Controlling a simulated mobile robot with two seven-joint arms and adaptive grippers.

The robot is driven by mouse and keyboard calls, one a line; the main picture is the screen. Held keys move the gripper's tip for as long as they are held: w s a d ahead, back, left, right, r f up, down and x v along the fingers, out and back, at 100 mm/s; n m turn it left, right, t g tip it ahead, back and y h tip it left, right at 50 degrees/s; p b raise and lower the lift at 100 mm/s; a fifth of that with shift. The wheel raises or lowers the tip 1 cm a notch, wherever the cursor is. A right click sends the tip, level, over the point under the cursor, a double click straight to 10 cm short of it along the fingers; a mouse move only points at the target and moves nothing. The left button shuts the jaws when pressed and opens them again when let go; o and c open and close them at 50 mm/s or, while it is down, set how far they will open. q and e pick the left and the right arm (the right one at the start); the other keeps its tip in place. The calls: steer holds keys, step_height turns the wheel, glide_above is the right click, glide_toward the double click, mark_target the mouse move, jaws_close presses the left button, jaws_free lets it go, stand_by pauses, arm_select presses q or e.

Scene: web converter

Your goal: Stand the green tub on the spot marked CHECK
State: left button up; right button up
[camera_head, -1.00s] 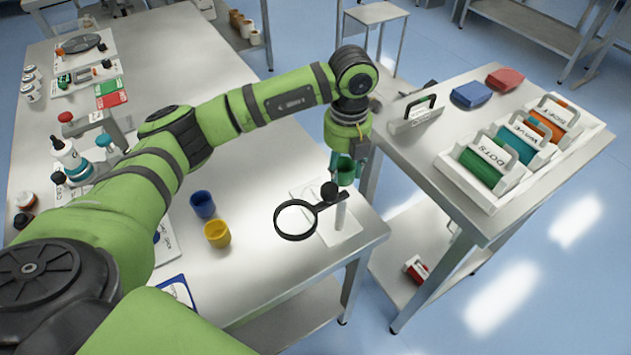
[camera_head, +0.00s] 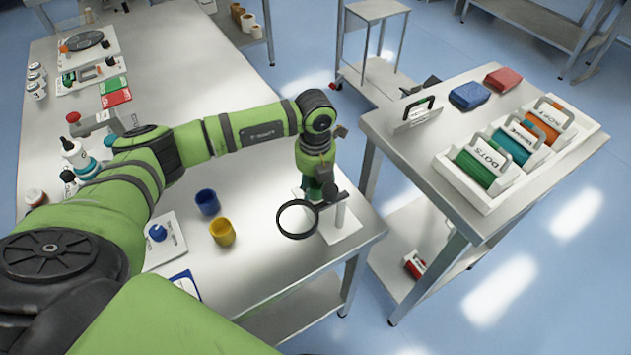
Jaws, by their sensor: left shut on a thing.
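My left gripper (camera_head: 316,178) points down over the far right part of the long table, just behind the magnifier. It is shut on the green tub (camera_head: 309,194), which shows only in part, low at the fingers and partly behind the magnifier. I cannot tell whether the tub touches the surface below. A white plate (camera_head: 345,236) lies under the magnifier stand. I cannot read the word CHECK anywhere. A blue tub (camera_head: 207,202) and a yellow tub (camera_head: 222,232) stand to the left of the gripper. My right gripper is not in view.
The black-rimmed magnifier (camera_head: 297,236) on its stand is close in front of the gripper. The long table (camera_head: 275,265) has bare room around the yellow tub. A gap separates it from the side table (camera_head: 420,160) with its tray of rollers (camera_head: 462,187).

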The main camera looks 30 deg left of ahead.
arm_select(q)
steer(key=shift+f, duration=0.2)
steer(key=o, duration=0.9)
steer(key=shift+o, duration=0.2)
steer(key=shift+r, duration=0.25)
step_height(320, 180, up, 12)
steer(key=b, duration=0.1)
steer(key=shift+b, duration=0.4)
